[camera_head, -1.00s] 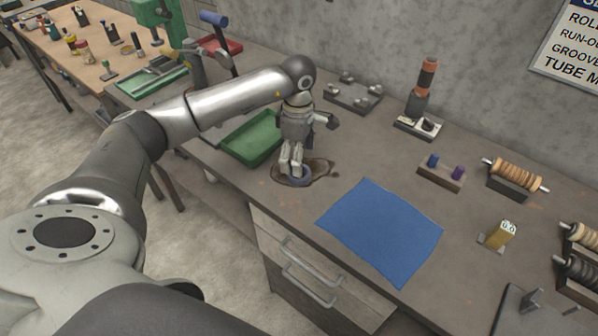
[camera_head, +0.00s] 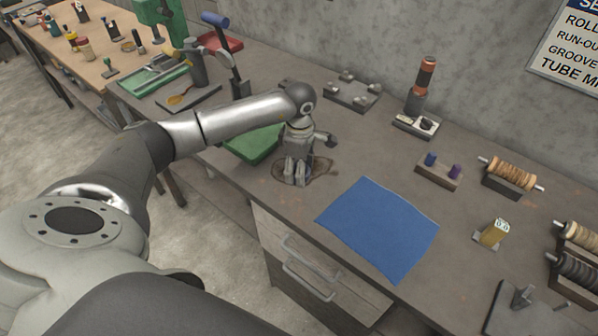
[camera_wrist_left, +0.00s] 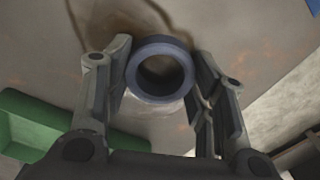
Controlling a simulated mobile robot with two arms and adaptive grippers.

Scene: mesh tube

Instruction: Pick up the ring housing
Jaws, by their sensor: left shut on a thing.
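The ring housing is a short blue-grey ring (camera_wrist_left: 158,45) in the left wrist view. It sits between the two fingers of my left gripper (camera_wrist_left: 160,85), which touch its sides. In the head view my left gripper (camera_head: 296,178) points down over a dark brown stain on the workbench, and the ring is mostly hidden by the fingers there. I cannot tell whether the ring is clear of the bench top. My right gripper is in no view.
A green tray (camera_head: 254,146) stands just left of the gripper; it also shows in the left wrist view (camera_wrist_left: 30,125). A blue cloth (camera_head: 380,228) lies flat to the right. Small fixtures, including a spool holder (camera_head: 512,184), stand along the back. The bench's front edge is close.

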